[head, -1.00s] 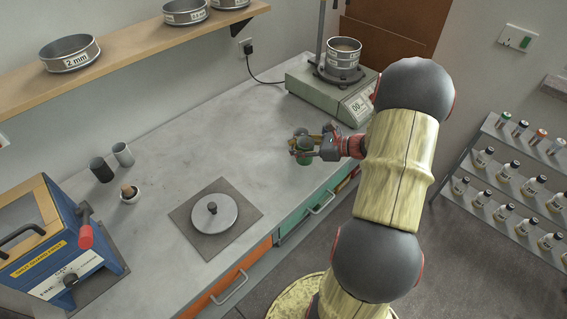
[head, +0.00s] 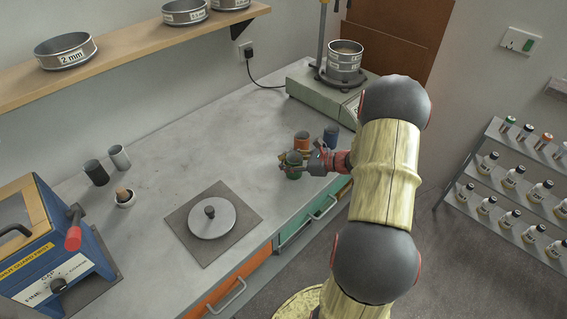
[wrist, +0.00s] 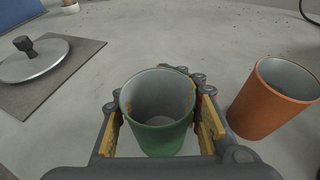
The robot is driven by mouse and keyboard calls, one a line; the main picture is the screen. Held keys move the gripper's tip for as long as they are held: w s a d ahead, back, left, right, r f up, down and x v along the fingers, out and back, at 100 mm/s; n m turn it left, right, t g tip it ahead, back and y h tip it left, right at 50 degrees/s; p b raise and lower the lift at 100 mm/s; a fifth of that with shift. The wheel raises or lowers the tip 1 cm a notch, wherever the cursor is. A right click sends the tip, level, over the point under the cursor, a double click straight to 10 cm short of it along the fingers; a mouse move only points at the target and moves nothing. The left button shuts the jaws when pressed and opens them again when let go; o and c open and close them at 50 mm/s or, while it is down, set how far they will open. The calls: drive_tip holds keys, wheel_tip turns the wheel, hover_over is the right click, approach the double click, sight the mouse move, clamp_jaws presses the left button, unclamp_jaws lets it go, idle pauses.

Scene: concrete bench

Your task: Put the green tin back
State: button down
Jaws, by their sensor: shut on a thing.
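The green tin (wrist: 158,137) is an open, empty cup, upright between the yellow-padded fingers of my gripper (wrist: 160,128) in the wrist view. In the head view my gripper (head: 295,163) is shut on the green tin (head: 293,172) near the front edge of the bench. I cannot tell whether its base touches the bench. An orange tin (head: 301,141) stands just behind it and shows to the right in the wrist view (wrist: 262,108). A blue tin (head: 331,135) stands further right.
A round metal lid with a black knob (head: 211,219) lies on a dark square mat (head: 180,220) left of my gripper. A sieve shaker (head: 310,88) is behind. The middle bench is clear.

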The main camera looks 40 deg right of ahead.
drive_tip(key=shift+f, duration=0.15)
drive_tip(key=c, duration=1.2)
unclamp_jaws()
drive_tip(key=shift+o, duration=0.2)
drive_tip(key=shift+s+d+r, duration=0.1)
drive_tip(key=shift+s+r, duration=0.05)
drive_tip(key=shift+r, duration=0.1)
drive_tip(key=p+v, duration=0.4)
drive_tip(key=v, duration=0.6)
drive_tip(key=shift+s+r, duration=0.1)
drive_tip(key=shift+s+d+r, duration=0.2)
drive_tip(key=shift+s+d, duration=0.15)
drive_tip(key=shift+s, duration=0.2)
